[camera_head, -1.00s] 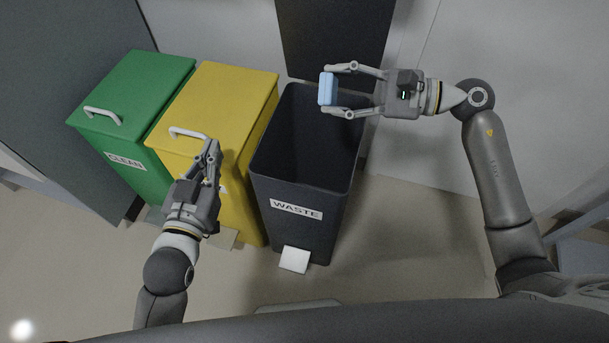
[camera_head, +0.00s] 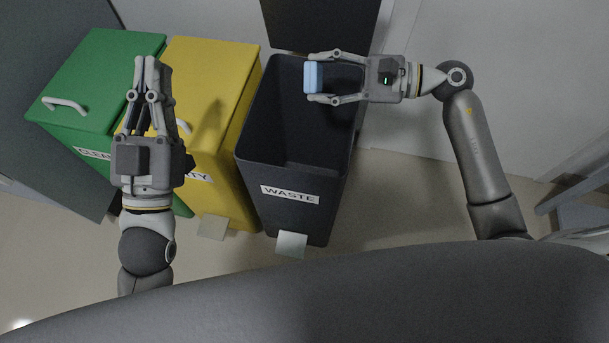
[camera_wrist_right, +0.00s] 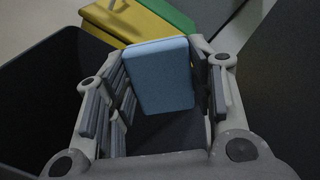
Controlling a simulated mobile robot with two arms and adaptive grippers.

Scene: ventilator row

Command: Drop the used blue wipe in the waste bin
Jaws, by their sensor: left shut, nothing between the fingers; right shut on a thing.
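The blue wipe (camera_head: 314,77) is a small light blue block between the fingers of my right gripper (camera_head: 318,78). My right gripper is shut on it and holds it over the open mouth of the dark waste bin (camera_head: 291,215). The wipe fills the middle of the right wrist view (camera_wrist_right: 160,76), with a finger on each side. The bin's lid (camera_head: 315,22) stands raised behind it, and the front carries a WASTE label. My left gripper (camera_head: 152,65) is shut and empty, in front of the green and yellow bins.
A yellow bin (camera_head: 216,70) stands left of the waste bin, its lid down. A green bin (camera_head: 95,75) labelled CLEAN stands further left, also closed. A pale pedal (camera_head: 291,244) sits at the waste bin's foot. A wall rises behind the right arm.

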